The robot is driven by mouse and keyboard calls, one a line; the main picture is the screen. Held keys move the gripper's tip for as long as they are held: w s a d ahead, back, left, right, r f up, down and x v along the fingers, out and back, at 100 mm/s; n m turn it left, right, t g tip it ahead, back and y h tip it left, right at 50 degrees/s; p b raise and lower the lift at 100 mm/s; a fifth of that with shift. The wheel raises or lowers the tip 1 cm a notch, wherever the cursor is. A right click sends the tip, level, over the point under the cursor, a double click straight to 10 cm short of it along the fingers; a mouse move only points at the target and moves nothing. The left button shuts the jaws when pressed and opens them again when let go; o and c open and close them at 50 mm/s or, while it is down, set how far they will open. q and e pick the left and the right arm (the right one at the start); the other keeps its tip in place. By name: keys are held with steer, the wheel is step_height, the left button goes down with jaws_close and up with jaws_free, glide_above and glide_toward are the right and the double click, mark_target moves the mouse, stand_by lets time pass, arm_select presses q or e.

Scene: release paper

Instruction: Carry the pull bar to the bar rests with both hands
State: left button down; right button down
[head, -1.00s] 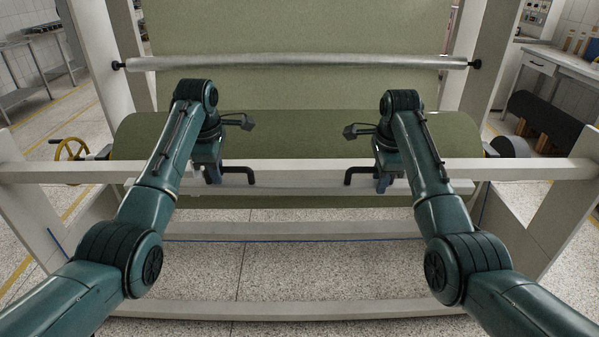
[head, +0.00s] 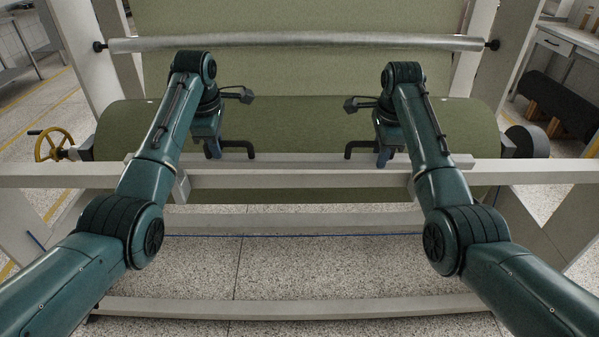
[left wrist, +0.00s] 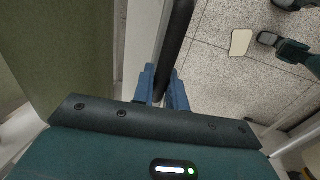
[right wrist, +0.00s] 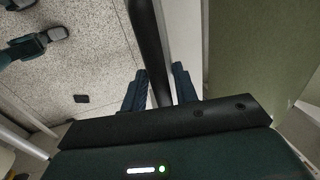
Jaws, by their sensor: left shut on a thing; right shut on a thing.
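The pull bar (head: 300,161) is a long pale bar with black handles. My left gripper (head: 213,151) is shut on the left handle (head: 240,151). My right gripper (head: 383,158) is shut on the right handle (head: 358,150). The wrist views show dark handle bars between the blue fingers, left (left wrist: 178,40) and right (right wrist: 150,40). I cannot clearly make out the bar rests; small pale brackets (head: 182,188) show at the rail, partly behind my arm.
The pale front rail (head: 50,175) crosses the whole view. Behind it lies a large green paper roll (head: 300,120), with a silver roller (head: 300,41) above. A yellow handwheel (head: 50,145) is at the left. A low crossbeam (head: 300,308) spans the speckled floor.

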arm_select(q)
steer(key=shift+w+r, duration=0.15)
steer(key=shift+r, duration=0.05)
arm_select(e)
steer(key=shift+w+r, duration=0.1)
arm_select(q)
steer(key=shift+f, duration=0.15)
steer(key=shift+f, duration=0.35)
arm_select(e)
steer(key=shift+f, duration=0.5)
arm_select(q)
steer(key=c, duration=1.8)
jaws_free()
steer(key=shift+f, duration=0.1)
arm_select(e)
steer(key=c, duration=1.5)
jaws_free()
steer(key=shift+f, duration=0.1)
arm_select(q)
steer(key=o, duration=0.4)
arm_select(e)
steer(key=o, duration=0.4)
